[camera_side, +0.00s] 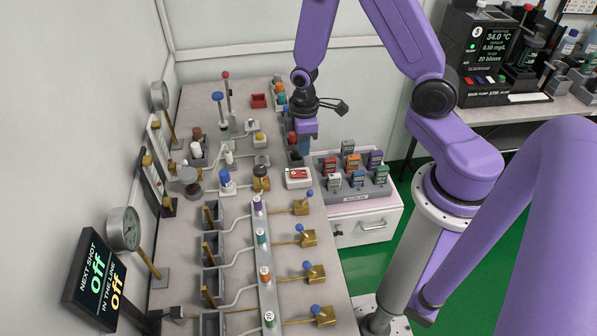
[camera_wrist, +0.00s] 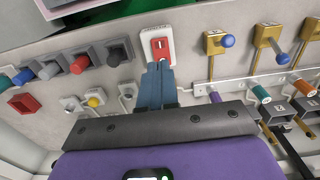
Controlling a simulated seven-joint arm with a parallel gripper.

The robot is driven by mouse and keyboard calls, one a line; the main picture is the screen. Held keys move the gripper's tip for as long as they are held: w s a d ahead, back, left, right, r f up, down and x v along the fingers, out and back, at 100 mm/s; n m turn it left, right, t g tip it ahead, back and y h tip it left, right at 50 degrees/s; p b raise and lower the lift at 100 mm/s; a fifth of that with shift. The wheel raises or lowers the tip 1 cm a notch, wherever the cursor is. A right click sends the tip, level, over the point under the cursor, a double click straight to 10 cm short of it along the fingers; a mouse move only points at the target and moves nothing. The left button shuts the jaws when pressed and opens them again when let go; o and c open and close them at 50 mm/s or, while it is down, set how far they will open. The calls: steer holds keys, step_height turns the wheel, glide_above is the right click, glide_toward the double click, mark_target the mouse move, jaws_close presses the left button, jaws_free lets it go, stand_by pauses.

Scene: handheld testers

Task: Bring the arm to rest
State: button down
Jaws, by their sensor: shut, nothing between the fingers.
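My purple arm reaches over the bench from the right. My gripper (camera_side: 304,148) points down above the right part of the bench, its blue-grey fingers shut and empty. In the wrist view the closed fingers (camera_wrist: 157,72) reach toward a white box with a red switch (camera_wrist: 158,47). The same white switch box (camera_side: 298,177) sits just in front of the fingers in the side view. I cannot tell whether the fingertips touch it.
A rack of handheld testers (camera_side: 348,193) stands on a white drawer cabinet (camera_side: 368,222) right of the gripper. Blue-knobbed brass valves (camera_side: 303,207) line the bench's right edge. A red bin (camera_side: 259,101) and colored knobs (camera_side: 280,92) are behind. A display (camera_side: 96,281) reads "off".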

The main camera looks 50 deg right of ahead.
steer(key=s+a+r+n, duration=0.2)
steer(key=s+a+r, duration=0.55)
steer(key=r, duration=0.35)
steer(key=s+r+n, duration=0.1)
steer(key=s+r, duration=0.6)
steer(key=s, duration=0.5)
steer(key=shift+s+d+n, duration=0.15)
steer(key=shift+s+n, duration=0.1)
steer(key=shift+n, duration=0.05)
steer(key=shift+r, duration=0.1)
